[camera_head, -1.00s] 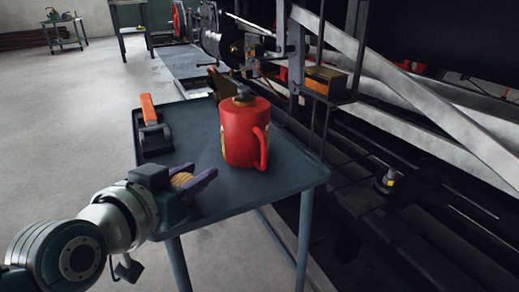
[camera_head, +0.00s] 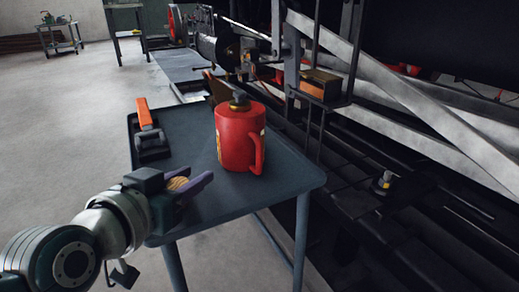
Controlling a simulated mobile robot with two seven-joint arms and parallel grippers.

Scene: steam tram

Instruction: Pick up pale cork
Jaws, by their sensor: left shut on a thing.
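The pale cork (camera_head: 177,184) is a small tan piece near the front left edge of the dark table (camera_head: 228,203). My left gripper (camera_head: 190,186) comes in from the left, low over that edge, and is shut on the cork. The fingers partly hide the cork, and I cannot tell whether it touches the tabletop. My right gripper is not in view.
A red can (camera_head: 236,138) with a handle stands on the table just beyond my left gripper. An orange-handled tool (camera_head: 147,131) lies at the table's left side. Dark machinery with pale beams (camera_head: 400,82) borders the table on the right. Open floor lies left.

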